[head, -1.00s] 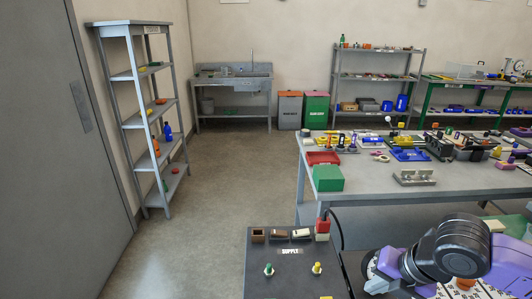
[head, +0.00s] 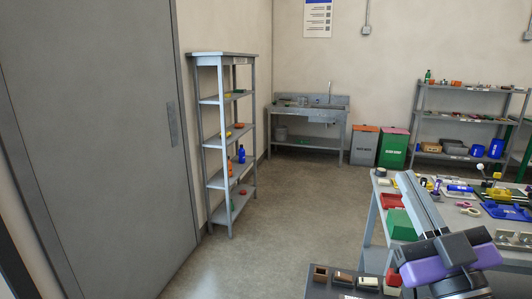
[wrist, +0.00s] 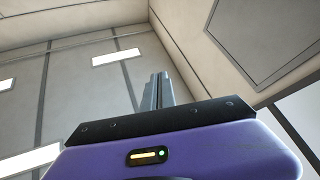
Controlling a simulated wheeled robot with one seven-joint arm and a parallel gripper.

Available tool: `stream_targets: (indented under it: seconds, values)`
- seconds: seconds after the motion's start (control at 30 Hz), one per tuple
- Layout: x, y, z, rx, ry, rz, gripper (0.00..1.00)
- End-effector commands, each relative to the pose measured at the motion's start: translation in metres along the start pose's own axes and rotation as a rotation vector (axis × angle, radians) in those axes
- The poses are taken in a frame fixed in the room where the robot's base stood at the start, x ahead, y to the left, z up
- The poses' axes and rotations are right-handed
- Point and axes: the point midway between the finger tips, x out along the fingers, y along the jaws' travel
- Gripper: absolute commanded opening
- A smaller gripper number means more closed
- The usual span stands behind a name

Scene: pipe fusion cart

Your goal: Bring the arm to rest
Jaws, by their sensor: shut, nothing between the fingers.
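My gripper (head: 405,180) shows at the lower right of the head view, with a purple body and long grey fingers that point up and to the left. In the wrist view the fingers (wrist: 159,76) stand close together, shut and empty. Behind them are only ceiling and walls, so the gripper points upward. In the head view it overlaps part of the workbench (head: 369,215), and I cannot tell how far apart they are.
A dark supply cart top (head: 318,292) with small blocks is at the bottom. A grey shelf rack (head: 222,58) stands by the large grey door (head: 95,150). A sink (head: 310,110) and two bins (head: 364,147) are at the back. The floor (head: 280,220) between is clear.

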Motion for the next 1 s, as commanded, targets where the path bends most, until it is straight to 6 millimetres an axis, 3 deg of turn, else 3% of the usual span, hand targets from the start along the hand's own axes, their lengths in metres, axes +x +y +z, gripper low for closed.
stream_targets:
  seconds: [0.2,0.37,0.7,1.0]
  values:
    - [-0.053,0.011,0.017,0.228,-0.010,0.198,0.00]
    - [-0.104,0.008,0.037,0.334,-0.055,0.306,0.00]
    - [-0.231,-0.023,0.072,0.417,-0.247,0.402,0.00]
    - [-0.349,-0.056,0.079,0.338,-0.510,0.303,0.00]
